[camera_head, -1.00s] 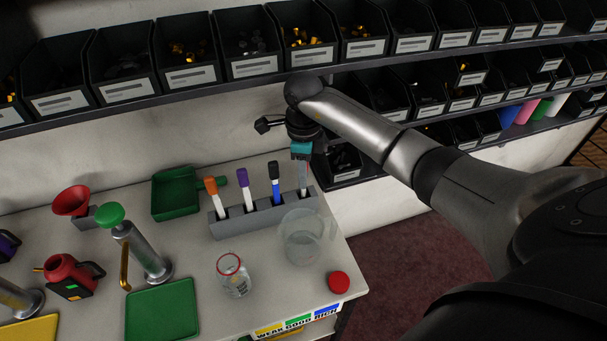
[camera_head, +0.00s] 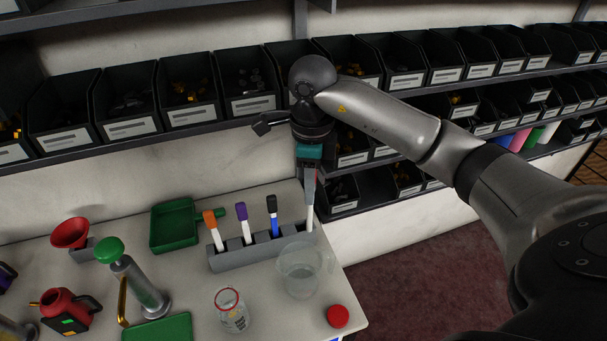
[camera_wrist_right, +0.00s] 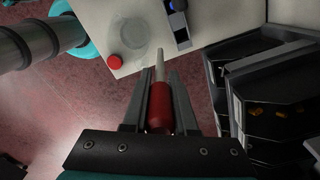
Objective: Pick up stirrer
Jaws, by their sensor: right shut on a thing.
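The stirrer shows in the right wrist view as a rod with a red handle (camera_wrist_right: 160,105) and a pale tapering tip. In the head view, its white lower part (camera_head: 310,216) hangs below my right gripper (camera_head: 310,185). My right gripper, also in the right wrist view (camera_wrist_right: 160,76), is shut on the red handle. The stirrer points down, near upright, at the right end of the grey rack (camera_head: 230,258). In the right wrist view its tip shows apart from the rack (camera_wrist_right: 180,28). My left gripper is not in view.
A clear beaker (camera_head: 303,270), a jar with a red rim (camera_head: 232,312) and a red cap (camera_head: 337,316) stand in front. Shelves of dark bins (camera_head: 193,100) are close behind my right arm.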

